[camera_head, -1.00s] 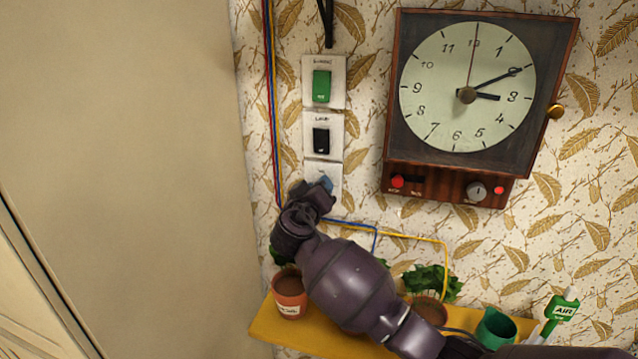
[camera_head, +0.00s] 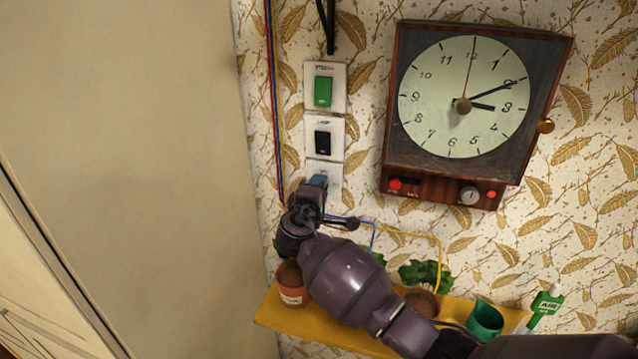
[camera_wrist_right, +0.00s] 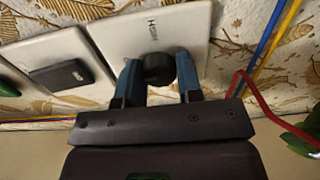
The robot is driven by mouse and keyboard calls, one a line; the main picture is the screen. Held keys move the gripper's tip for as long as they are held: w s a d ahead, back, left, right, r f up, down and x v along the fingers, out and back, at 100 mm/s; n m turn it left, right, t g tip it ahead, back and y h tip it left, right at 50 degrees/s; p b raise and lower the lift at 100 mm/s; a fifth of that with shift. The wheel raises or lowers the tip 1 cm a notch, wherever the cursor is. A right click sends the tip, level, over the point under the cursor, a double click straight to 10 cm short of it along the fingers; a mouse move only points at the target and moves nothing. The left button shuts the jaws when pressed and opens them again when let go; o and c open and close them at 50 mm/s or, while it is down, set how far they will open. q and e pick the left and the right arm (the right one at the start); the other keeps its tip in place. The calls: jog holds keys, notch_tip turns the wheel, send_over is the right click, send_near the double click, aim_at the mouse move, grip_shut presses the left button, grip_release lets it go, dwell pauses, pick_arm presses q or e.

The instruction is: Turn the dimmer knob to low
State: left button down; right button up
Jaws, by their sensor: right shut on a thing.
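The dimmer knob (camera_wrist_right: 158,68) is a round black knob on a white wall plate (camera_wrist_right: 117,38), seen in the right wrist view. Small dark lettering is printed on the plate. My right gripper (camera_wrist_right: 157,72) has its two blue fingers on either side of the knob, shut on it. In the head view, my right gripper (camera_head: 318,182) is at the lowest plate of the column and hides the knob. My left gripper is in neither view.
Above are a black switch (camera_head: 322,141) and a green switch (camera_head: 323,91). A boxed wall clock (camera_head: 463,105) hangs to the right. Below, a yellow shelf (camera_head: 340,335) holds pots (camera_head: 291,287) and a green cup (camera_head: 485,321). Wires (camera_head: 276,120) run down the wall beside the plates.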

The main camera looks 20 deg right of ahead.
jog(key=shift+s+d+f+n, duration=0.1)
jog(key=shift+f+n, duration=0.05)
jog(key=shift+n, duration=4.3)
jog(key=shift+d+f+n, duration=0.1)
jog(key=shift+n, duration=4.35)
jog(key=o, duration=0.9)
jog(key=shift+a, duration=0.15)
